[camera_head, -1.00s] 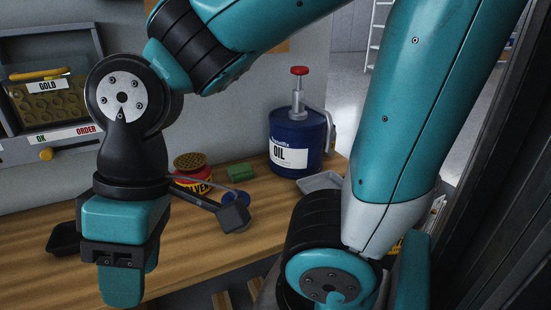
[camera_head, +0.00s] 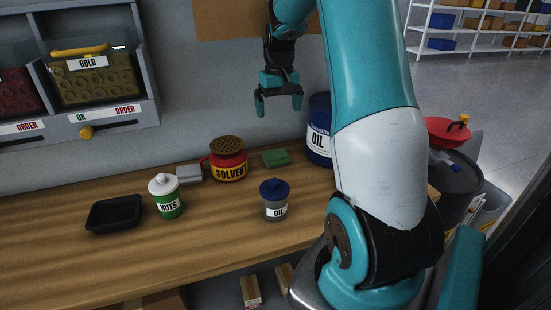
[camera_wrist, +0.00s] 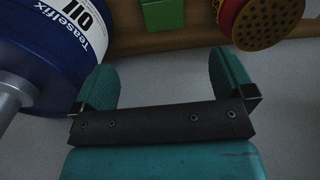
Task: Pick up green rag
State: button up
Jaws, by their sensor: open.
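The green rag (camera_head: 276,158) is a small folded block lying on the wooden bench near the wall, between the solvent can and the blue oil drum. It also shows at the top of the wrist view (camera_wrist: 163,14). My gripper (camera_head: 279,112) is above the rag, pointing down, with its fingers apart and nothing between them. In the wrist view the open fingers (camera_wrist: 168,72) sit apart, with the rag beyond them, roughly in line with the gap. The gripper does not touch the rag.
The red solvent can (camera_head: 228,160) stands left of the rag and the blue oil drum (camera_head: 319,130) right of it. A small oil jar (camera_head: 274,200) is in front. A nuts jar (camera_head: 166,196), grey block (camera_head: 189,175) and black tray (camera_head: 114,213) stand further left on the bench (camera_head: 210,235).

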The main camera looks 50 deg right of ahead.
send_over(277, 156)
jog(key=f+p, duration=0.1)
jog(key=f, duration=0.9)
jog(key=shift+s+f, duration=0.15)
jog(key=shift+s, duration=0.05)
jog(key=shift+w+f+p, duration=0.15)
jog(key=shift+f+p, duration=0.15)
jog(key=shift+f, duration=1.2)
jog(key=shift+w+f+p, duration=0.1)
jog(key=shift+f+p, duration=0.2)
jog(key=shift+f, duration=1.15)
jog(key=c, duration=0.9)
